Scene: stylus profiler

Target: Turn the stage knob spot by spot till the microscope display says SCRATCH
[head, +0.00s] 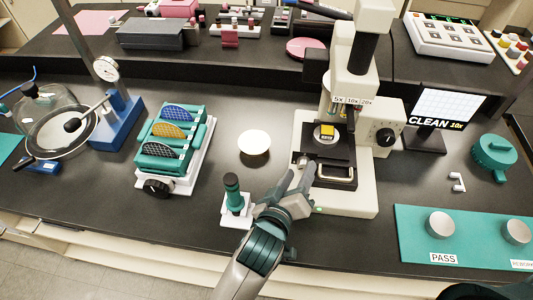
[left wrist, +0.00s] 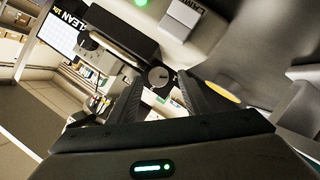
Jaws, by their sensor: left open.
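The microscope (head: 350,190) stands right of centre. A yellow sample (head: 327,133) sits on its dark stage (head: 338,157). The microscope display (head: 447,107) reads CLEAN 10x; part of it also shows in the left wrist view (left wrist: 66,33). My left gripper (head: 304,164) is at the stage's left front corner, open. In the left wrist view, the round dark stage knob (left wrist: 157,76) with a pale mark appears between the open fingers (left wrist: 160,84); I cannot tell whether they touch it. In the head view the gripper hides this knob. My right gripper is out of view.
A larger dark knob (head: 385,137) is on the microscope's right side. A green-handled tool (head: 233,190) on a white base stands just left of my left arm. A teal mat (head: 480,236) lies front right.

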